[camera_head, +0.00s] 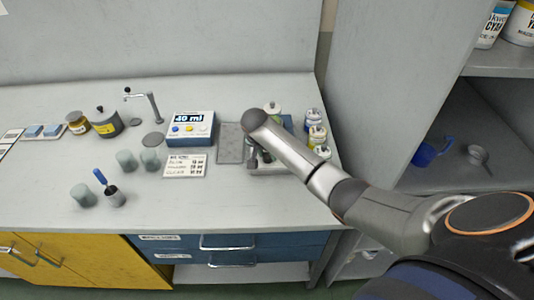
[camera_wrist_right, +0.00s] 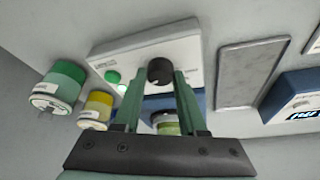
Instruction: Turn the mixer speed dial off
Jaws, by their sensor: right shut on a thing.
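The mixer's white panel (camera_wrist_right: 178,48) shows in the right wrist view, with a round black dial (camera_wrist_right: 159,71) near its lower edge and a green button (camera_wrist_right: 112,76) to the left of it. My right gripper (camera_wrist_right: 158,76) has its two green fingers on either side of the dial, shut on it. In the head view my right arm covers most of the mixer; part of its pale base (camera_head: 268,171) shows below my right gripper (camera_head: 258,160), and the dial is hidden. My left gripper is in neither view.
Jars with coloured lids stand close by the mixer, one green-lidded (camera_wrist_right: 58,88) and one yellow-lidded (camera_wrist_right: 96,108). A flat grey tray (camera_head: 231,143) and a blue dispenser reading 40 ml (camera_head: 190,128) lie to the left. The front middle of the bench is clear.

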